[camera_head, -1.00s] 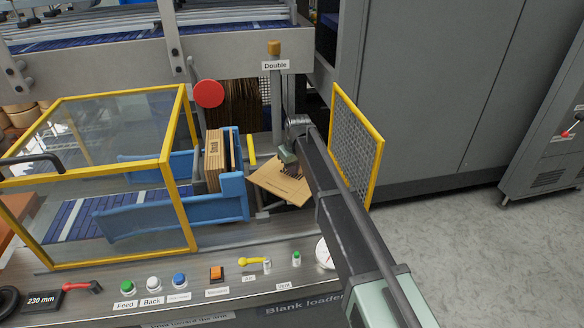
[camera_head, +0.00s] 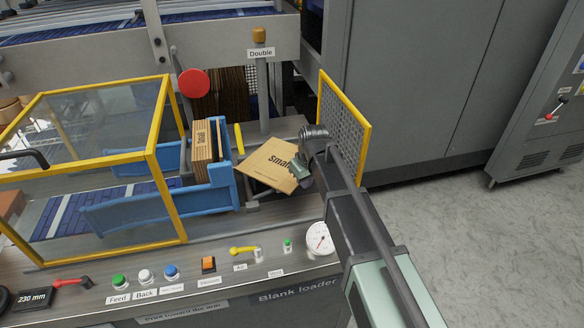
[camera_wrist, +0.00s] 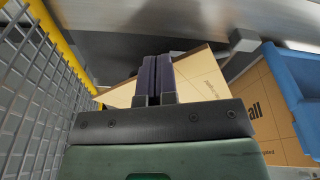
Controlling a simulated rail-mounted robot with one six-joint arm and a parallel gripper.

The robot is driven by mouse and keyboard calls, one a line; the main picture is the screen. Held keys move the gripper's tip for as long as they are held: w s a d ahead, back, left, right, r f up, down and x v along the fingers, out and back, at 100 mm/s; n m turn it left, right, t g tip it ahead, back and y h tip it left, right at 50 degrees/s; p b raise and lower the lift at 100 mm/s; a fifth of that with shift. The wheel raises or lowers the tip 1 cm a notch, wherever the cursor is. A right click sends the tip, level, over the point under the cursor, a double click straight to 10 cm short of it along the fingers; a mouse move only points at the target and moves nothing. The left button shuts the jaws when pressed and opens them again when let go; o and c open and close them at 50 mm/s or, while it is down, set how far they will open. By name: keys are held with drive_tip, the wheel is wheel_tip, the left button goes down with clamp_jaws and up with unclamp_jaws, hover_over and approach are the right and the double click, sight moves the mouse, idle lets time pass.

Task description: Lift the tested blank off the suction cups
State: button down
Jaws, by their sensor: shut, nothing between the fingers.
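The tan cardboard blank (camera_head: 264,164), printed "Small", lies tilted between the blue magazine and the yellow mesh guard in the head view. My gripper (camera_head: 298,170) is at its right edge and hides that corner. In the wrist view my gripper's dark fingers (camera_wrist: 158,78) are together with nothing between them, in front of tan cardboard (camera_wrist: 200,80). A printed tan panel (camera_wrist: 270,110) shows at the right there; I cannot tell whether both are one piece. No suction cups can be made out.
The blue magazine (camera_head: 208,198) holds upright blanks (camera_head: 205,142) left of the tilted blank. The yellow-framed mesh guard (camera_head: 345,125) stands close by my gripper on the right. A clear-panelled guard (camera_head: 90,120) covers the left. A gauge (camera_head: 319,238) and buttons sit in front.

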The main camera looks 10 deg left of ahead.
sight(284, 168)
drive_tip(key=w+a, duration=0.2)
drive_tip(key=w, duration=0.1)
drive_tip(key=w+a, duration=0.5)
drive_tip(key=w, duration=0.1)
drive_tip(key=shift+a, duration=0.35)
drive_tip(key=shift+w+a+f+b, duration=0.1)
drive_tip(key=shift+f+b, duration=0.55)
drive_tip(key=shift+f, duration=0.25)
drive_tip(key=shift+s+r, duration=0.2)
drive_tip(key=shift+s, duration=0.05)
drive_tip(key=s+d, duration=0.2)
drive_tip(key=shift+s+d+f, duration=0.15)
drive_tip(key=shift+s+d, duration=0.1)
drive_tip(key=shift+s, duration=0.1)
